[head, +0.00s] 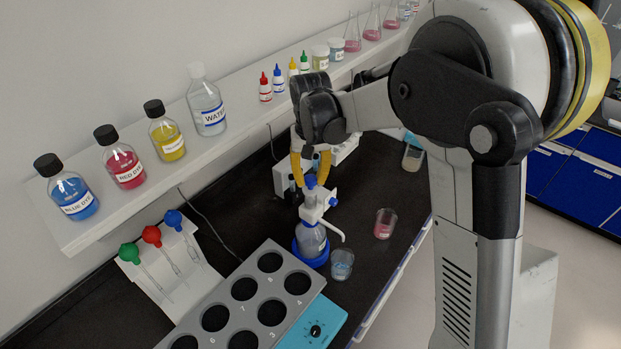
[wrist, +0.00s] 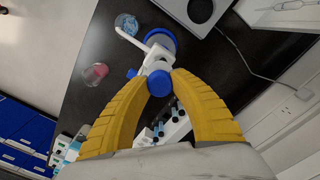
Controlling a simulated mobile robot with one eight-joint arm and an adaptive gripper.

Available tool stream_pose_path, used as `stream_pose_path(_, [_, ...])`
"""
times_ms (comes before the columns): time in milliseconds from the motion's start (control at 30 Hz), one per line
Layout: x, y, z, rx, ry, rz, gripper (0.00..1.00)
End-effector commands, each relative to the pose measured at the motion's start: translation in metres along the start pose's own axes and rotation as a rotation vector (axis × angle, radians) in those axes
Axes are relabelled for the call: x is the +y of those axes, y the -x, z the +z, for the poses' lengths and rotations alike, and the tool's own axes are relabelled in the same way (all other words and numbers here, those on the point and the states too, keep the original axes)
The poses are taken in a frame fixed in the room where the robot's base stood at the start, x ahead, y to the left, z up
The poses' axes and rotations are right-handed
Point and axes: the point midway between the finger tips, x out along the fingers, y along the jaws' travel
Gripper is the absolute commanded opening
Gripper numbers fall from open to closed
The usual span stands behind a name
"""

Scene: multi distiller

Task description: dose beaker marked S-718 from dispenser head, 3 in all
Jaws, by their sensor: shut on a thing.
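A bottle-top dispenser stands on the dark bench: a clear bottle (head: 312,239) in a blue ring base, with a white dispenser head (head: 316,208) and a blue top knob (wrist: 160,83). My gripper (head: 311,172) is shut on the knob from above; its yellow fingers show on both sides in the wrist view (wrist: 161,85). The spout (head: 337,231) points right. A beaker with blue contents (head: 342,264) stands near the spout tip; it also shows in the wrist view (wrist: 127,24). A beaker with pink contents (head: 385,224) stands farther right. I cannot read either beaker's marking.
A grey rack with round holes (head: 223,297) and a blue device with a dial (head: 314,326) are in front. A wall shelf (head: 153,197) holds dye bottles, a water bottle (head: 207,103) and droppers. Pipettes with coloured bulbs (head: 152,235) lie left. The bench edge is right.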

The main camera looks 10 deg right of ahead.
Motion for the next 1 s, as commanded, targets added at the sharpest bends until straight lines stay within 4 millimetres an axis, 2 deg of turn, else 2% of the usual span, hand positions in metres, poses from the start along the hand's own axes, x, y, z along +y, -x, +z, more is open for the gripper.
stream_pose_path(167, [0.0,0.019,0.0,0.001,0.0,0.0,0.0])
stream_pose_path(367, [0.0,0.018,0.0,0.0,0.0,0.0,0.0])
stream_pose_path(400, [0.0,0.018,0.0,0.0,0.0,0.0,0.3])
stream_pose_path(467, [0.0,0.018,0.0,0.0,0.0,0.0,0.48])
stream_pose_path(500, [0.0,0.018,0.0,0.0,0.0,0.0,0.53])
stream_pose_path(833, [0.0,0.021,0.0,0.0,0.0,0.0,0.53])
stream_pose_path(1000, [0.0,0.044,0.0,0.0,0.0,0.0,0.53])
